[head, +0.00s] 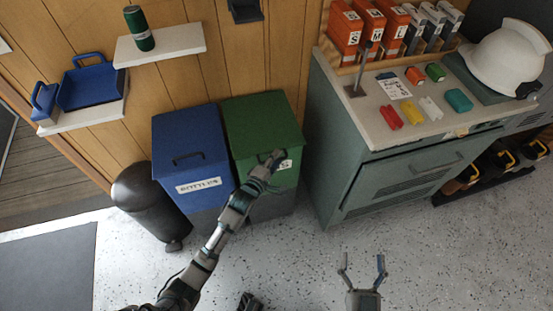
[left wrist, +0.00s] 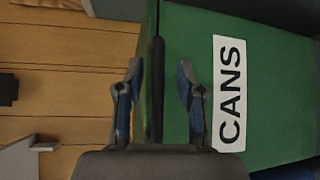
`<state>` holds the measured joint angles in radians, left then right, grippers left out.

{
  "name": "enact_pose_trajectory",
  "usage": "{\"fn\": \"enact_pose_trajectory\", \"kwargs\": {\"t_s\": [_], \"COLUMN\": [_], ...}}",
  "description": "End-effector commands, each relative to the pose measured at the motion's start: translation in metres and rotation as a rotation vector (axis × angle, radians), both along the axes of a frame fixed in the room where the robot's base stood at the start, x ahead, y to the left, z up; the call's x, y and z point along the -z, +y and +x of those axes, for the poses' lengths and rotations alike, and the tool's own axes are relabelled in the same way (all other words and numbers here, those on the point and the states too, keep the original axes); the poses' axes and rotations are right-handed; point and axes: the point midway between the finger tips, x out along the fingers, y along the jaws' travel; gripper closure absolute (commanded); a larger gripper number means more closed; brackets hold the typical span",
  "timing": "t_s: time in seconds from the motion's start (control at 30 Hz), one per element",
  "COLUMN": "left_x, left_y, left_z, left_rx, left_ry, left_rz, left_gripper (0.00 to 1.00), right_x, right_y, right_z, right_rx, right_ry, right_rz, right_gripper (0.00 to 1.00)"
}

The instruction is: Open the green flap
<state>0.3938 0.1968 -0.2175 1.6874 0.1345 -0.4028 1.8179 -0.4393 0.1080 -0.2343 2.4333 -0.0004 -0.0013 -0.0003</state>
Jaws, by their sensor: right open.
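The green bin (head: 262,118) stands beside the blue one, and its green flap (left wrist: 270,60) carries a white CANS label (left wrist: 229,95). A dark bar handle (left wrist: 157,90) runs along the flap in the left wrist view. My left gripper (head: 270,158) is at the upper front of the green bin and partly hides the label and handle. In the left wrist view my left gripper (left wrist: 161,78) is open, with its fingers on either side of the handle and gaps showing. The flap looks closed. My right gripper (head: 362,268) is open and empty above the floor.
A grey cabinet (head: 400,175) stands close on the right. A shelf (head: 160,46) holds a green can (head: 138,28).

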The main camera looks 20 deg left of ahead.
Motion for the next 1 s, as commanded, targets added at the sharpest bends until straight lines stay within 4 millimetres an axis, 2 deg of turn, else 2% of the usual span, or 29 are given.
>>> {"fn": "enact_pose_trajectory", "kwargs": {"t_s": [0.17, 0.3, 0.33, 0.73, 1.0], "left_x": [0.000, 0.000, 0.000, -0.001, -0.008], "left_y": [0.000, 0.000, 0.000, 0.001, 0.001], "left_z": [0.000, 0.000, 0.000, 0.000, -0.001], "left_rx": [0.000, 0.000, 0.000, -0.001, -0.002], "left_ry": [0.000, 0.000, 0.000, 0.006, 0.019], "left_rz": [-0.001, -0.001, -0.001, -0.002, -0.011], "left_gripper": [0.63, 0.95, 1.00, 1.00, 1.00], "right_x": [0.000, 0.001, 0.001, 0.001, 0.021], "right_y": [0.000, 0.000, 0.000, 0.000, -0.002], "right_z": [0.000, 0.002, 0.002, 0.003, 0.001], "right_rx": [0.000, 0.000, 0.000, -0.001, 0.001], "right_ry": [0.000, 0.003, 0.003, 0.017, 0.163], "right_rz": [-0.001, -0.001, -0.001, -0.005, -0.051], "right_gripper": [0.13, 0.13, 0.13, 0.13, 0.13]}}
